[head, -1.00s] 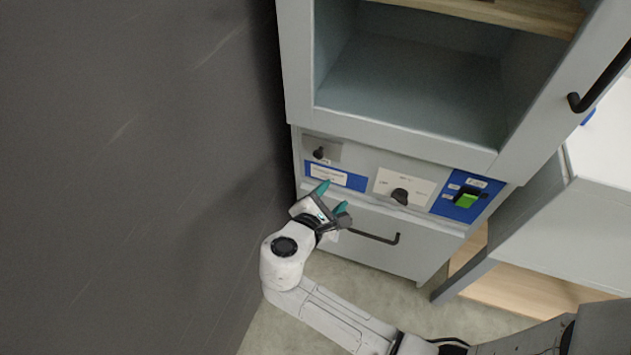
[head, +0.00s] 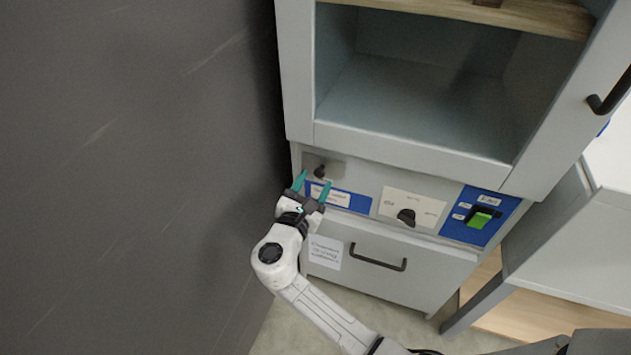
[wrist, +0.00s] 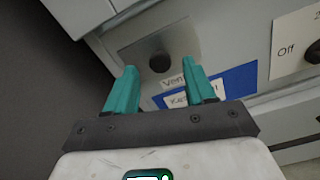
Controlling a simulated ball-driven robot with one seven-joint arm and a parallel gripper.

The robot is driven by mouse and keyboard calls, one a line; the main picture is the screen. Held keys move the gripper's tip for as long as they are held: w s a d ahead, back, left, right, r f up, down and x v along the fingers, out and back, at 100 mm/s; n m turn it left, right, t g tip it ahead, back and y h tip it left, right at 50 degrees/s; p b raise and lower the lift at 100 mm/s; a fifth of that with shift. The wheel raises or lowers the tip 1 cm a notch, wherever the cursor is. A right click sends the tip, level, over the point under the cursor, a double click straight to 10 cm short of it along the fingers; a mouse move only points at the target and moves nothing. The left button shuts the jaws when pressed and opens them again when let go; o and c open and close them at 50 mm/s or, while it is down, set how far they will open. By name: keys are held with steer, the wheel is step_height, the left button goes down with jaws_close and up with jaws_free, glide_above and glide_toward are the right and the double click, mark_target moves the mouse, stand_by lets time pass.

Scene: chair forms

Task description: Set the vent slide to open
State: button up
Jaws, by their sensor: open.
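The vent slide is a dark knob (head: 320,171) on a grey plate at the upper left of the cabinet's front panel. In the wrist view the knob (wrist: 160,62) sits ahead of the fingertips and between their lines, on its plate (wrist: 150,40). In the wrist view my gripper (wrist: 160,75) has an empty gap between the fingers. It appears not to touch the knob.
Right of the slide are a dial (head: 406,216) marked "Off" and a green switch (head: 480,220) on a blue panel. A drawer handle (head: 378,258) is below. A dark wall (head: 140,180) stands close on the left. The open compartment (head: 420,100) is above.

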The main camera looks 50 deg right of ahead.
steer(key=shift+x, duration=0.9)
jaws_close()
